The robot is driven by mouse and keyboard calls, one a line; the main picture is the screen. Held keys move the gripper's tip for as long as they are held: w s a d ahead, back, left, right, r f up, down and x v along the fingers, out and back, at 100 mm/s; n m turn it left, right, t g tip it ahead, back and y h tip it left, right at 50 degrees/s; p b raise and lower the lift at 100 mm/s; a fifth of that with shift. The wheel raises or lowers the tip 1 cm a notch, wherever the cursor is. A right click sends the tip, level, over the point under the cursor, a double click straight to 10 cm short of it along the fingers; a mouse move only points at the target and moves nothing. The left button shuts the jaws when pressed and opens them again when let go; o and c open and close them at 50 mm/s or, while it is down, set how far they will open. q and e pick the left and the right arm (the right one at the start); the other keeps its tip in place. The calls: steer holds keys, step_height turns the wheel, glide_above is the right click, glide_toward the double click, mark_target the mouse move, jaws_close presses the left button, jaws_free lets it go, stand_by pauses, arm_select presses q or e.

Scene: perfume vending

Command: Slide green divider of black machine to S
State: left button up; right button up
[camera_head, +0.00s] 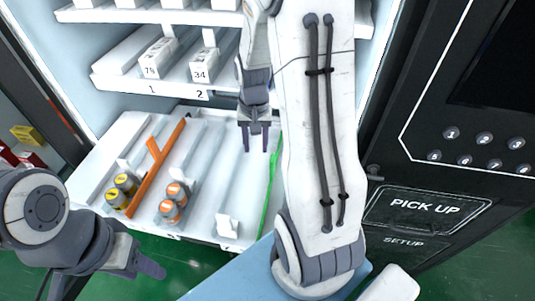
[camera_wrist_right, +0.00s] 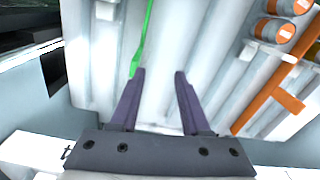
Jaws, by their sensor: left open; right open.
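The black machine (camera_head: 440,180) stands open at the right, with its white shelves to the left. The green divider (camera_head: 271,195) is a thin strip on the lower white shelf (camera_head: 140,232), partly hidden by my right arm in the head view. In the right wrist view the green divider (camera_wrist_right: 146,40) runs up from beside the left fingertip. My right gripper (camera_head: 254,138) is open above the shelf's back part, just left of the divider; its fingers (camera_wrist_right: 160,78) are empty. Whether a finger touches the divider is unclear. My left gripper (camera_head: 142,272) is at lower left, in front of the shelf.
An orange divider (camera_head: 150,170) lies slanted on the lower shelf. Yellow-labelled bottles (camera_head: 122,190) and orange-labelled bottles (camera_head: 174,200) stand beside it. The upper shelf (camera_head: 170,85) hangs close above and behind my right gripper. Lanes between the orange bottles and green divider look empty.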

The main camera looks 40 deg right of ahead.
steer(key=m, duration=0.2)
glide_above(272, 164)
steer(key=w+d, duration=0.1)
steer(key=shift+w+d+f, duration=0.1)
steer(key=shift+w+f, duration=0.1)
steer(key=shift+f, duration=0.75)
step_height(272, 164, down, 10)
steer(key=shift+f+p, duration=0.1)
steer(key=shift+p, duration=0.9)
jaws_close()
